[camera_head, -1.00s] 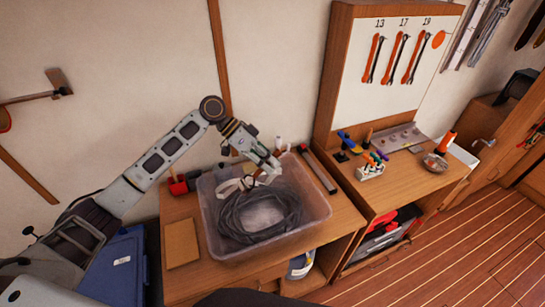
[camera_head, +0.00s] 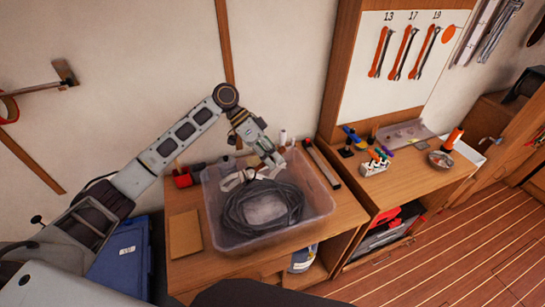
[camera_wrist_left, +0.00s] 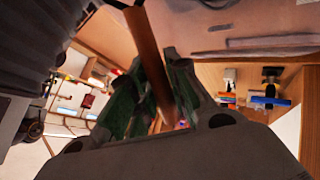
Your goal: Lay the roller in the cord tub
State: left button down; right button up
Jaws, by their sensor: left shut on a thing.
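The cord tub (camera_head: 318,212), a clear plastic box, stands on the wooden bench with a coil of dark cord (camera_head: 240,222) and a paler strap (camera_head: 235,178) inside. My left gripper (camera_head: 275,161) points down over the tub's back part. In the left wrist view its fingers (camera_wrist_left: 160,95) are shut on a brown, rod-like thing, seemingly the roller (camera_wrist_left: 148,45). The roller is hard to make out in the head view, and I cannot tell whether it touches the cord. My right gripper is not in view.
A long bar (camera_head: 322,165) lies right of the tub. A red item (camera_head: 182,178) and a tan board (camera_head: 185,234) lie to its left. The right-hand bench (camera_head: 410,180) holds a marker rack (camera_head: 374,166) and a bowl (camera_head: 440,159). A blue box (camera_head: 122,260) stands below left.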

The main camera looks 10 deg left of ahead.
pick_arm(q)
jog(key=shift+f, duration=1.05)
notch_tip(320, 180, down, 11)
jog(key=b, duration=0.8)
